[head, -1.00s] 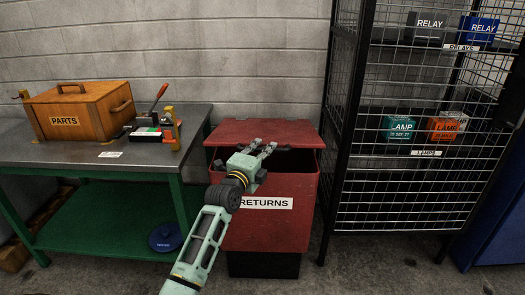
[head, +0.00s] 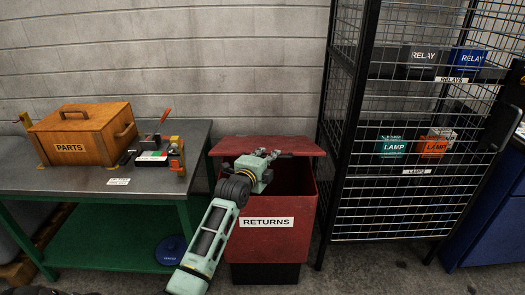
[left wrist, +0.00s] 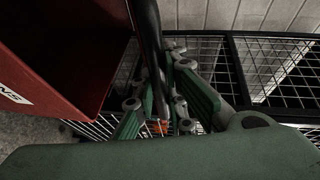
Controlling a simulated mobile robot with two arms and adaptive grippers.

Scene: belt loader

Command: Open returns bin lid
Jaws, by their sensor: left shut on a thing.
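The red returns bin (head: 265,246) stands on the floor between the bench and the wire rack, with a white RETURNS label on its front. Its red lid (head: 232,146) is partly raised at the back, and the dark opening (head: 292,178) shows beneath it. My left gripper (head: 279,155) is at the lid's front edge, shut on it. In the left wrist view, the fingers (left wrist: 160,108) sit on both sides of a dark, thin edge that looks like the lid seen edge-on. The bin's red wall (left wrist: 60,60) is at the left there. My right gripper is not in view.
A bench (head: 60,183) with a wooden PARTS box (head: 85,132) and a small fixture (head: 160,155) stands left of the bin. A black wire rack (head: 330,130) with relay and lamp boxes stands close on the right.

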